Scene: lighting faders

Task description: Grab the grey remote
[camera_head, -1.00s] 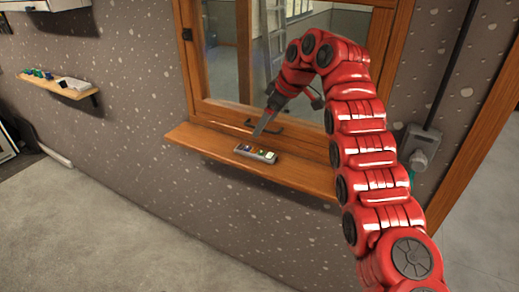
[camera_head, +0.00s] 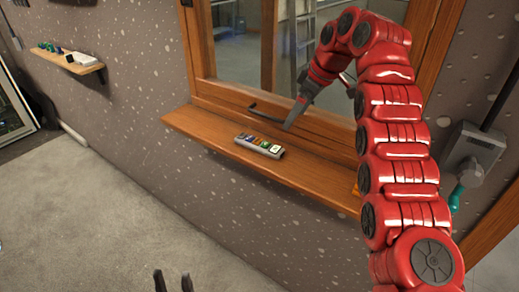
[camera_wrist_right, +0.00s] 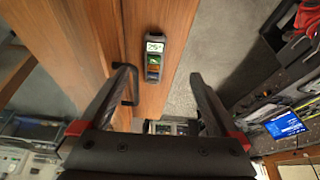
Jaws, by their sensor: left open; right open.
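The grey remote (camera_head: 259,146) with coloured buttons lies on the wooden window sill (camera_head: 205,130). My right gripper (camera_head: 291,123) is above the sill, just right of the remote in the head view and apart from it. In the right wrist view the remote (camera_wrist_right: 153,55) lies ahead, between the lines of the two open, empty fingers (camera_wrist_right: 160,78). My left gripper (camera_head: 173,281) shows only as two spread dark fingertips at the bottom edge, over the floor and far from the remote.
A window with a dark handle (camera_head: 266,113) stands behind the sill. A small shelf (camera_head: 75,65) with several small items hangs on the wall at the left. A grey box (camera_head: 474,152) is on the wall at the right. The floor (camera_head: 110,215) below is mostly clear.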

